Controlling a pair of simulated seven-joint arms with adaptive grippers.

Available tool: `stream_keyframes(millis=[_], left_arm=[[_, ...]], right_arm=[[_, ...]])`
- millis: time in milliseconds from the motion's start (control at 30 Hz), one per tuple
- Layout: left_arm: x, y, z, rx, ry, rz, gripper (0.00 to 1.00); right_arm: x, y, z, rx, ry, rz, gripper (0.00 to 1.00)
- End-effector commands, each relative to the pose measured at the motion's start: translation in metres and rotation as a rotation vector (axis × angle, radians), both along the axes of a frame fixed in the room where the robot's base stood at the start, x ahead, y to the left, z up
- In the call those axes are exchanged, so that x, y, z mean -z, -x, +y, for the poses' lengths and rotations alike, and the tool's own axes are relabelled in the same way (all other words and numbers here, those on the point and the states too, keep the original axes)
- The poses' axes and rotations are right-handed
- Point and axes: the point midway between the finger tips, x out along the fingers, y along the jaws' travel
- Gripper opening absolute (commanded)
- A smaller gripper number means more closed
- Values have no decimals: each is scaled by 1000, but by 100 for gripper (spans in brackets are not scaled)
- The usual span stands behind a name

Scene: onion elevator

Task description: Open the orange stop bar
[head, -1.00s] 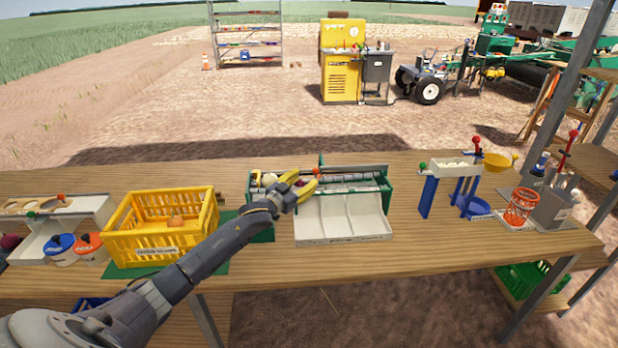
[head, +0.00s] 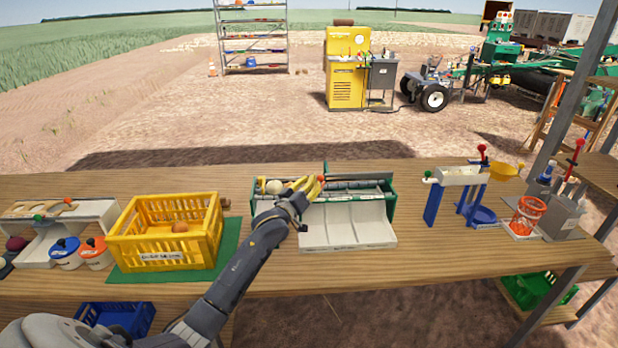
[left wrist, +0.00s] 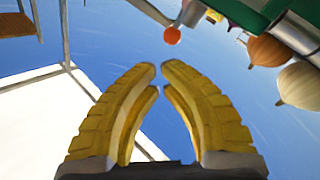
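The green onion elevator (head: 391,206) stands mid-table in the head view, with rollers across its top and a pale sloped tray (head: 345,226) in front. The stop bar's orange knob (left wrist: 172,36) shows in the left wrist view, just beyond my fingertips and apart from them. In the head view the knob is small beside my fingers, and most of the bar is hidden. My left gripper (head: 308,186) is over the elevator's front upper edge. Its yellow fingers (left wrist: 159,70) nearly meet at the tips, with nothing between them. My right gripper is out of view.
A yellow crate (head: 165,250) stands left of the elevator. A blue stand (head: 433,205) is to its right. The table between elevator and stand is clear.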

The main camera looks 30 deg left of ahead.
Motion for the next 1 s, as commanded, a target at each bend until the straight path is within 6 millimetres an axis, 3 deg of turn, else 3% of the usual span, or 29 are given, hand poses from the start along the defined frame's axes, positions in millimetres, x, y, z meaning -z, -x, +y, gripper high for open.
stream_keyframes(millis=[200, 400, 667, 1000], left_arm=[[7, 15, 9, -68, 495, -31, 0], [21, 29, 18, -108, 766, -50, 0], [28, 31, 23, -127, 875, -58, 0], [24, -13, 33, -127, 874, -60, 0]], right_arm=[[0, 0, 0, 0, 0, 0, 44], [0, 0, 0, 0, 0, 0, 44], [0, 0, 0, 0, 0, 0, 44], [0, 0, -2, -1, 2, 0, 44]])
